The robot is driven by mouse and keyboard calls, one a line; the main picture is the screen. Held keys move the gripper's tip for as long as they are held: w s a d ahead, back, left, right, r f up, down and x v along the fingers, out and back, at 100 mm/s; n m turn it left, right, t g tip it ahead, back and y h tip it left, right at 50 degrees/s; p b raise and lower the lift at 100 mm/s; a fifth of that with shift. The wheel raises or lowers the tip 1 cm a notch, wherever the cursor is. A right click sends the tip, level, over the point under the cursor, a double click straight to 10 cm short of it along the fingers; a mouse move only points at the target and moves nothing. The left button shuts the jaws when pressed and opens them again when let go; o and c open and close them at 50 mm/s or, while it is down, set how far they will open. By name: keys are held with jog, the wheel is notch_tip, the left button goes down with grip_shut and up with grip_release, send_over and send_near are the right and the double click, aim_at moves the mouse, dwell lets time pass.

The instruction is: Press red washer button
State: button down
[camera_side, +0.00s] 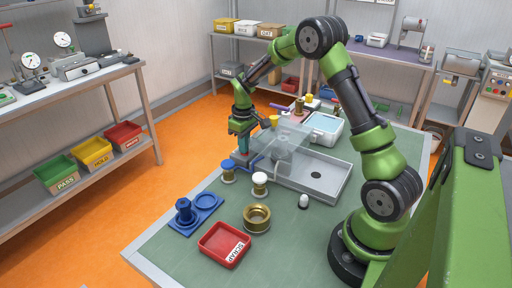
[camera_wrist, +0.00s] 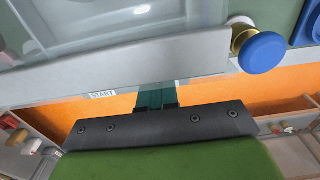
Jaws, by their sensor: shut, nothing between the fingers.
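The washer is a grey metal tray (camera_side: 320,177) under a clear cover (camera_side: 280,145) on the green table. Its edge crosses the wrist view, with a START label (camera_wrist: 102,94) on its front side. My gripper (camera_side: 238,150) points down at the tray's near-left end. In the wrist view its teal fingers (camera_wrist: 155,96) are together and empty, close to the tray's edge beside the START label. I cannot make out a red button in either view; the fingers cover part of that area. Whether the fingertips touch anything cannot be told.
A blue-topped brass piece (camera_side: 228,168) stands close to my gripper and also shows in the wrist view (camera_wrist: 262,52). Near it are a white-topped piece (camera_side: 260,180), a blue fixture (camera_side: 196,212), a brass ring (camera_side: 256,218) and a red SCRAP tray (camera_side: 224,245).

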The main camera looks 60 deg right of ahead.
jog(key=shift+s+a+f, duration=0.1)
jog(key=shift+s+f, duration=0.2)
jog(key=shift+f, duration=0.2)
notch_tip(320, 180, up, 15)
jog(key=shift+w, duration=0.3)
jog(key=s+a+r+m+t+y, duration=0.1)
jog(key=s+a+r+m+t, duration=0.1)
jog(key=s+a, duration=0.7)
jog(key=s+a+r+m+t+y, duration=0.1)
jog(key=s+a+r+t, duration=0.3)
jog(key=s+a, duration=0.5)
jog(key=shift+s+a+r+m+t, duration=0.3)
jog(key=shift+s+r+m+t, duration=0.15)
jog(key=shift+s, duration=0.7)
